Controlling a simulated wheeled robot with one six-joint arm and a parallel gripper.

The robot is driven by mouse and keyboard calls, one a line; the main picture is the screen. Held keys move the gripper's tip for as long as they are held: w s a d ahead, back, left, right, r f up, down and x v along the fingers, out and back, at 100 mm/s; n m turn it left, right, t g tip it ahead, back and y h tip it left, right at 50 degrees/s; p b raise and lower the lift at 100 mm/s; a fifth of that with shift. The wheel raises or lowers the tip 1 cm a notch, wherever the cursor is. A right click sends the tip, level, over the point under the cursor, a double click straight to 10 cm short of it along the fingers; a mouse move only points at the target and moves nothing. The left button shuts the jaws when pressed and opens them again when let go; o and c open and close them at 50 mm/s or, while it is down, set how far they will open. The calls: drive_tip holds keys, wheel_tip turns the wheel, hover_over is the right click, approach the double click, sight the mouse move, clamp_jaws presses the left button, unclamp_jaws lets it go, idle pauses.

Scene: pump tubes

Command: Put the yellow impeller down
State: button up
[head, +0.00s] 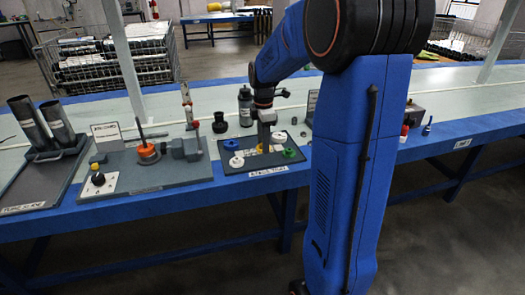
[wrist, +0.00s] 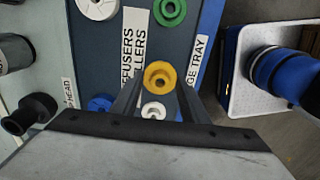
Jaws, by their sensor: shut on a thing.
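The yellow impeller (wrist: 160,77) is a round flanged part with a central hole. It sits between the fingertips of my gripper (wrist: 160,92) in the wrist view, and the gripper is shut on it. In the head view my gripper (head: 266,145) points down over the dark stage tray (head: 262,161), with bits of yellow showing at its tip. The stage tray also shows in the wrist view (wrist: 203,22). I cannot tell whether the impeller touches the tray.
The tray holds a green ring (head: 289,153), a blue ring (head: 231,145) and white rings (head: 236,162); one white ring (wrist: 153,110) shows just below the impeller in the wrist view. A grey fixture board (head: 190,172) stands to the left. Dark fittings (head: 220,123) stand behind the tray.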

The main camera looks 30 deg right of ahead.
sight(263, 159)
drive_tip(key=shift+f, duration=2.1)
drive_tip(key=shift+f, duration=0.2)
drive_tip(key=o, duration=1.3)
drive_tip(key=shift+r, duration=0.15)
